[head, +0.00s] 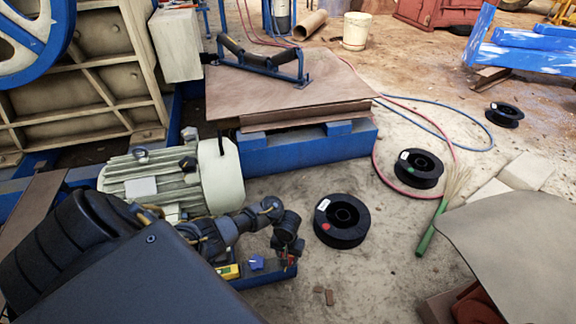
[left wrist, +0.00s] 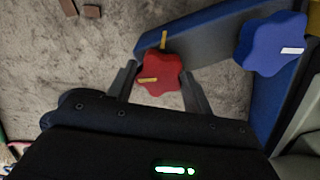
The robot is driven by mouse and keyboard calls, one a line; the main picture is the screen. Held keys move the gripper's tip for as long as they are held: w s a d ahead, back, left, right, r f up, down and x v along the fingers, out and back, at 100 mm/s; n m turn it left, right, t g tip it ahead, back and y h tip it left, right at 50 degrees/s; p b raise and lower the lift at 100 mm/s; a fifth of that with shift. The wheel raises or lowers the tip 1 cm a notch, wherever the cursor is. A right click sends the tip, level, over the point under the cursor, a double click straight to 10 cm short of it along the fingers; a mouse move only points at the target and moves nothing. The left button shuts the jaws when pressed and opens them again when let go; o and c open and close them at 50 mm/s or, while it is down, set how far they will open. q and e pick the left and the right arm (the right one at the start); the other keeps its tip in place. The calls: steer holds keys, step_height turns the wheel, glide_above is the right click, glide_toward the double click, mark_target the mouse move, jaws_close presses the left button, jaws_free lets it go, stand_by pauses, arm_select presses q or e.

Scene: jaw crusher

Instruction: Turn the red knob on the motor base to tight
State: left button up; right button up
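The red knob is a lobed disc (left wrist: 162,75) with a yellow stripe that points left in the left wrist view. A separate yellow mark (left wrist: 163,40) on the dark blue motor base (left wrist: 205,40) lies just above it. My left gripper (left wrist: 160,66) has one finger on each side of the red knob, close to its edges. Whether the fingers press on it I cannot tell. My right gripper is not in view.
A blue knob (left wrist: 272,43) with a white stripe sits right of the red one; it also shows in the head view (head: 257,262). The pale motor (head: 180,178) stands behind my arm. Black spools (head: 341,220) lie on the floor to the right.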

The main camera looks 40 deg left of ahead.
arm_select(q)
steer(key=c, duration=0.4)
steer(key=shift+c, duration=0.2)
